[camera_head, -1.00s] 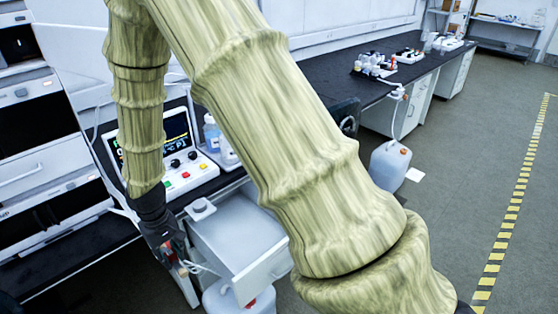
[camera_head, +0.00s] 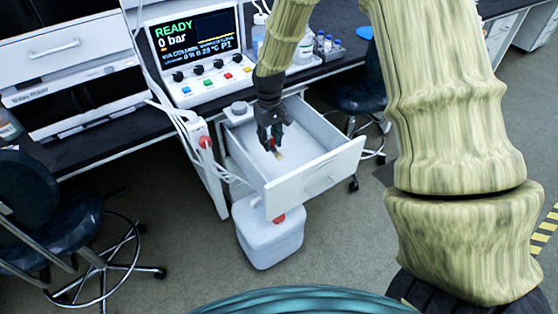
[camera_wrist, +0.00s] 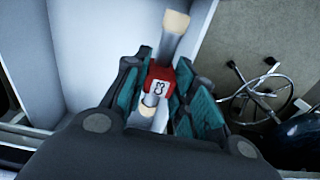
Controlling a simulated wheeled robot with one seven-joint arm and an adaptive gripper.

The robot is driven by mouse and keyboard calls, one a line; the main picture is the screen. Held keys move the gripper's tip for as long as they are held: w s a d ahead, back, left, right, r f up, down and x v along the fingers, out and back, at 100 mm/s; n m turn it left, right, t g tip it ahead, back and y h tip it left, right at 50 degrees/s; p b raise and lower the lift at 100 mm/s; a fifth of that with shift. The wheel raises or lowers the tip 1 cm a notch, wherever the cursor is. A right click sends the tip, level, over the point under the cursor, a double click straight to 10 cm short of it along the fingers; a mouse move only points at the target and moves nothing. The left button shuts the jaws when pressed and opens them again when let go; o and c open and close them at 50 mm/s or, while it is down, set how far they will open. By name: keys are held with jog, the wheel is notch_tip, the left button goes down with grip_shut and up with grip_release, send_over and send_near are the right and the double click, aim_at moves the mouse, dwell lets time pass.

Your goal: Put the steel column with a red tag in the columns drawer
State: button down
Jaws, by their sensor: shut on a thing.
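The steel column (camera_wrist: 168,47) has pale end caps and a red tag (camera_wrist: 158,80) with a dark mark around its middle. My gripper (camera_head: 270,138) is shut on it, and the wrist view shows the teal finger pads (camera_wrist: 160,95) on both sides of the tag. In the head view the column's pale end (camera_head: 278,155) points down below the fingers. The open white drawer (camera_head: 318,175) sticks out below the bench, and my gripper is over its inside. I cannot tell whether the column touches the drawer floor.
An instrument reading READY, 0 bar (camera_head: 200,50) stands on the black bench behind the drawer. A white jug (camera_head: 268,235) stands on the floor below it. Tubing (camera_head: 185,115) hangs left of the drawer. Stools (camera_head: 355,95) stand to the right and left.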

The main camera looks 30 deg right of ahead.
jog(key=b, duration=0.8)
send_over(297, 163)
jog(key=s+a, duration=0.3)
jog(key=s, duration=0.1)
notch_tip(297, 163, down, 10)
jog(key=f, duration=0.3)
jog(key=f+b, duration=0.1)
jog(key=f, duration=0.2)
jog(key=f+b, duration=0.1)
jog(key=f, duration=0.2)
jog(key=shift+w+d+f, duration=0.25)
jog(key=shift+d+f, duration=0.1)
jog(key=shift+d, duration=0.05)
jog(key=shift+r, duration=0.1)
jog(key=c, duration=1.2)
grip_release()
jog(key=shift+o, duration=0.2)
